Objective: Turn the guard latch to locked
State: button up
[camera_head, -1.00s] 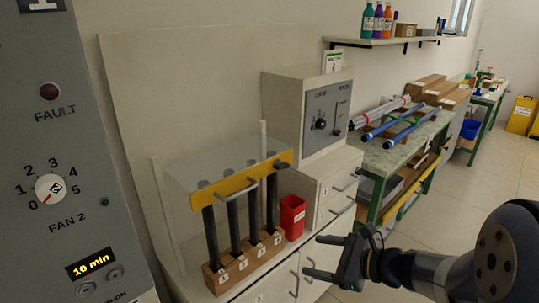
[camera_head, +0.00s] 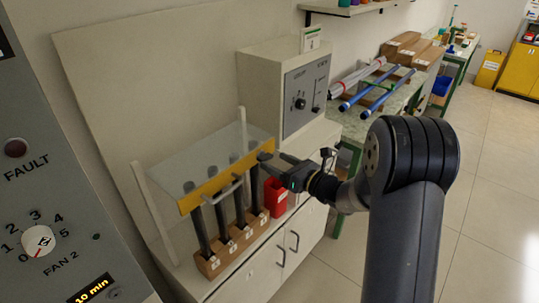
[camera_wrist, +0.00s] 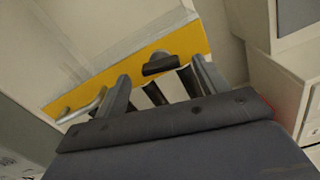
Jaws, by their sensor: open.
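The guard is a clear cover with a yellow front bar (camera_head: 215,184) and a pale pull handle (camera_head: 225,190). The dark guard latch (camera_wrist: 162,63) sits near the bar's right end, lying roughly along the bar in the wrist view. My gripper (camera_wrist: 161,70) is open, with one finger to either side of the latch in that view. I cannot tell whether either finger touches it. In the head view my gripper (camera_head: 272,161) is at the bar's right end, and its fingers partly cover the latch there.
Black rods stand under the guard in a numbered wooden block (camera_head: 232,245). A red bin (camera_head: 275,196) stands just below my gripper. A grey control box (camera_head: 305,95) is behind it. A panel with a dial (camera_head: 38,241) fills the left side. The floor at right is open.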

aim_at(268, 158)
jog(key=shift+p+x, duration=0.3)
jog(key=shift+x, duration=1.35)
jog(key=c, duration=1)
jog(key=n+b, duration=0.1)
jog(key=b, duration=0.2)
jog(key=shift+f, duration=0.3)
jog(key=shift+r+n+b, duration=0.2)
jog(key=shift+n+b, duration=0.6)
jog(key=shift+b, duration=0.45)
jog(key=shift+r, duration=0.1)
